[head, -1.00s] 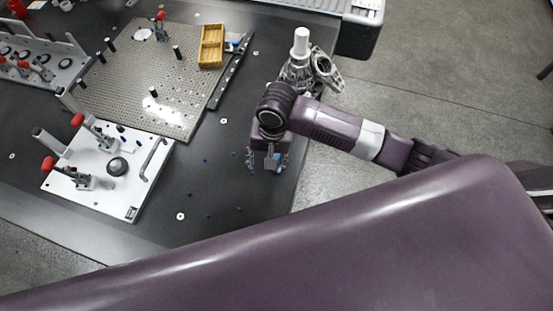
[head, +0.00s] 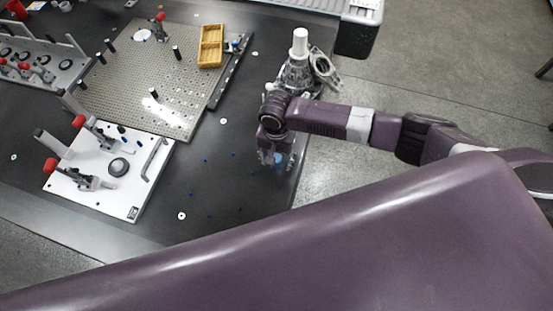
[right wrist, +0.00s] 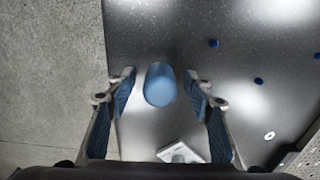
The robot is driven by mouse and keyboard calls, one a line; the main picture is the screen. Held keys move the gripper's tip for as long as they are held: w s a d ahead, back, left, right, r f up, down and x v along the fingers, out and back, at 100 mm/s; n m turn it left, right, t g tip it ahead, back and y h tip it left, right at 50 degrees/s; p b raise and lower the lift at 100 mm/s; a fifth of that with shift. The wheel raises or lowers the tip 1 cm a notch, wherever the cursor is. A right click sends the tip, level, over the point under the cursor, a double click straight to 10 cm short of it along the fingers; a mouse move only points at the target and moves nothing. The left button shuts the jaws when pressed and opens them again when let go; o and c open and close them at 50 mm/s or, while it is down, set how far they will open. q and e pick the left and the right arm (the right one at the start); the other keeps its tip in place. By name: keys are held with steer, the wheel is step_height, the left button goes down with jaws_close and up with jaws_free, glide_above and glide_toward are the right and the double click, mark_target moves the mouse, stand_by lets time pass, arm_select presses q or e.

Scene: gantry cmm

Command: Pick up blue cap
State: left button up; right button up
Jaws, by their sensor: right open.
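The blue cap (right wrist: 161,85) shows in the right wrist view as a light blue rounded cylinder, between and a little beyond my open fingers. In the head view it is a small blue patch (head: 279,158) at my gripper, partly hidden by it. My right gripper (head: 271,162) is open over the dark table near its right edge; its fingers (right wrist: 161,92) have blue pads and stand apart on both sides of the cap. I cannot tell whether either finger touches it. My left gripper is not in view.
Small dark blue pieces (right wrist: 258,81) lie scattered on the dark table (head: 232,185). A white fixture plate (head: 140,170) with red-tipped clamps and a perforated plate (head: 130,85) with a yellow tray (head: 211,46) stand to the left. A grey device with a white top (head: 300,42) stands behind my right gripper.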

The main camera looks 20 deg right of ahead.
steer(key=c, duration=0.9)
